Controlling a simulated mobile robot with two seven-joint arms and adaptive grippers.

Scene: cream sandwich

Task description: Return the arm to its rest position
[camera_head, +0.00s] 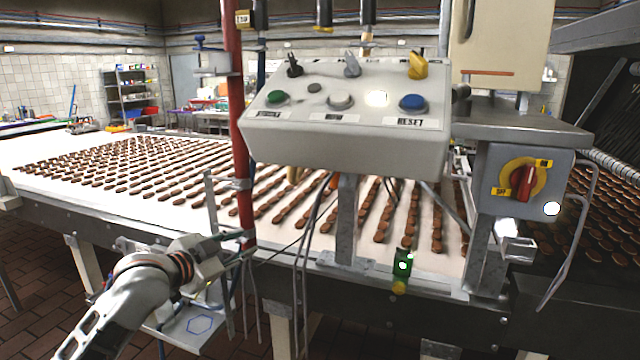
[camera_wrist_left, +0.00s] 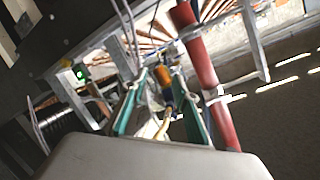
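My left arm (camera_head: 135,300) comes in from the lower left in the head view. Its gripper (camera_head: 240,246) is in front of the conveyor's near edge, close to the lower part of the red post (camera_head: 236,120). In the left wrist view the two teal fingers of the left gripper (camera_wrist_left: 157,82) stand apart. An orange and dark blue part and a yellowish cable show between or behind them; I see nothing clearly gripped. The red post (camera_wrist_left: 200,70) passes just right of the fingers there. My right gripper is not in view.
A grey control box (camera_head: 340,125) with buttons and switches stands over the conveyor (camera_head: 60,155), which carries rows of brown biscuits. Cables and thin metal rods hang beside the left gripper. A red rotary switch (camera_head: 523,183) is at right. The brick floor (camera_head: 40,300) at left looks clear.

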